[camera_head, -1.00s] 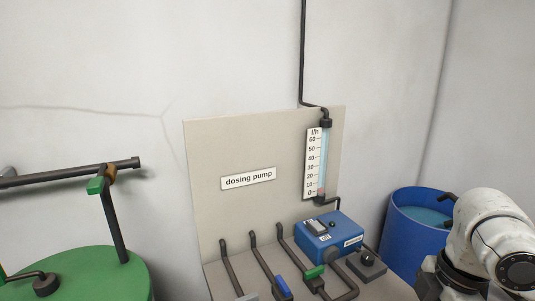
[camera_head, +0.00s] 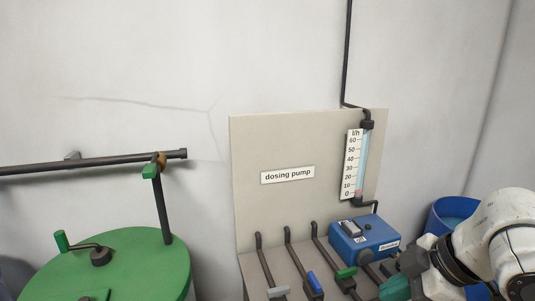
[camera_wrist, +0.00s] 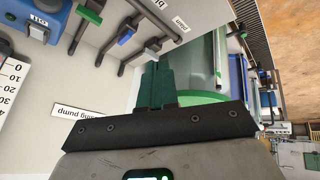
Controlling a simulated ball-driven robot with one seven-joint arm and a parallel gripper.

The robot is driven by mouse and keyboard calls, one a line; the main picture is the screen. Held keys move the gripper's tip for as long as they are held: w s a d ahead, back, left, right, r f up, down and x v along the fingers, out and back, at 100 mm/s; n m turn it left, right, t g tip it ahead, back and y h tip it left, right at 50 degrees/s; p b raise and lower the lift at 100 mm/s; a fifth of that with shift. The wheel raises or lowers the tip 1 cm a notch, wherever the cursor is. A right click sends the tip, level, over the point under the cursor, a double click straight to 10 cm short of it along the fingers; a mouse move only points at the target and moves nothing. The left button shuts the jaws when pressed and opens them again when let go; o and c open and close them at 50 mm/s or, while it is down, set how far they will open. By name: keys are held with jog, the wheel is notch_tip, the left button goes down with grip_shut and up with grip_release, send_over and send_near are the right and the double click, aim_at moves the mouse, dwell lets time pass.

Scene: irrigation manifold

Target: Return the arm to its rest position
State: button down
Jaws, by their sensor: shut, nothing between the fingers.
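My gripper (camera_wrist: 158,85) shows in the wrist view with its dark green fingers together and nothing between them. In the head view, part of my white arm and a green finger part (camera_head: 395,288) show at the lower right, in front of the blue dosing pump (camera_head: 364,236). The fingertips are not clear in the head view. The wrist view is turned, with the dosing pump panel (camera_wrist: 40,125) on its left side. My gripper appears apart from the panel and the valves.
A panel (camera_head: 290,205) carries a flow gauge (camera_head: 355,165) and several pipes with blue, green and grey valve handles (camera_head: 316,281). A green tank (camera_head: 130,265) with a pipe stands at the left. A blue barrel (camera_head: 452,212) stands behind my arm at the right.

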jog(key=w+a+m+t+y, duration=0.2)
jog(key=w+a+m, duration=0.1)
jog(key=a, duration=0.2)
jog(key=s+f+m, duration=0.2)
jog(key=f, duration=0.3)
jog(key=s+a+f+m+h, duration=0.1)
jog(key=s+f+m, duration=0.2)
jog(key=f, duration=0.3)
jog(key=s+f+m, duration=0.2)
jog(key=f, duration=0.3)
jog(key=shift+s+a+f+h, duration=0.15)
jog(key=shift+s+f+h, duration=0.15)
jog(key=s+d+f+m+g+h, duration=0.2)
jog(key=s+d+f, duration=0.2)
jog(key=s+f, duration=0.3)
jog(key=s+d+f+m+g+h, duration=0.2)
jog(key=s+d+f, duration=0.3)
jog(key=s, duration=0.9)
notch_tip(320, 180, down, 2)
jog(key=shift+s+d+g+h, duration=0.2)
jog(key=shift+g+h, duration=0.2)
jog(key=shift+g, duration=0.4)
